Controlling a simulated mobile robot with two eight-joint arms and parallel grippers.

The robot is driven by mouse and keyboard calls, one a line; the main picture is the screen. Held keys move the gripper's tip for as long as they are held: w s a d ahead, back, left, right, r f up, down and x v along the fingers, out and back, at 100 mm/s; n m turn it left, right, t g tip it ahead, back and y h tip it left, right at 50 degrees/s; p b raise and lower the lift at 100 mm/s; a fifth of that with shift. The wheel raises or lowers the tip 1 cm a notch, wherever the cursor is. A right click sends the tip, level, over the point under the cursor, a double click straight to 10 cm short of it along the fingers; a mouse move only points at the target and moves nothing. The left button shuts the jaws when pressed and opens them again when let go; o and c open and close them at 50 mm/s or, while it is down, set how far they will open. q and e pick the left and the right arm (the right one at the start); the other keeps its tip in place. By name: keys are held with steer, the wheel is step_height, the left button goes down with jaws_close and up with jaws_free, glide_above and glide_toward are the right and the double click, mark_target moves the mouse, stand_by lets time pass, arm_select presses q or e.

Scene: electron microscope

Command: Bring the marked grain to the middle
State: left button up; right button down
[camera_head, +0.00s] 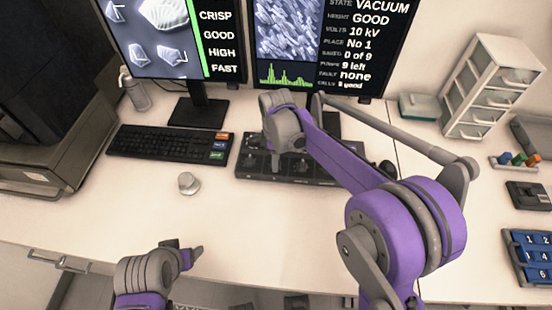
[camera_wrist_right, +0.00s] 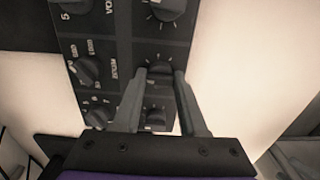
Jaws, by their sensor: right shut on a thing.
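The left monitor's screen (camera_head: 150,35) shows several pale angular grains on grey; a large one (camera_head: 165,12) is cut off at the top. I cannot tell which grain is marked. The black control panel (camera_head: 325,172) lies below the right monitor. My right gripper (camera_head: 288,168) reaches down over its left part. In the right wrist view its two fingers (camera_wrist_right: 159,78) are shut on a black knob (camera_wrist_right: 158,70), one finger on each side. My left gripper (camera_head: 188,250) hangs over the desk's front edge, away from the panel; its finger gap is unclear.
The right monitor (camera_head: 288,30) shows a textured picture and status lines, including "VACUUM GOOD" and "10 kV". A keyboard (camera_head: 170,144) lies left of the panel. A small round metal piece (camera_head: 188,183) stands on the desk. Drawers (camera_head: 490,85) and a blue numbered tray (camera_head: 528,255) stand at right.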

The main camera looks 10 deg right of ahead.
steer(key=shift+m, duration=0.4)
steer(key=m, duration=0.3)
steer(key=shift+m, duration=2.5)
steer(key=shift+c, duration=2.3)
jaws_free()
step_height(320, 180, up, 11)
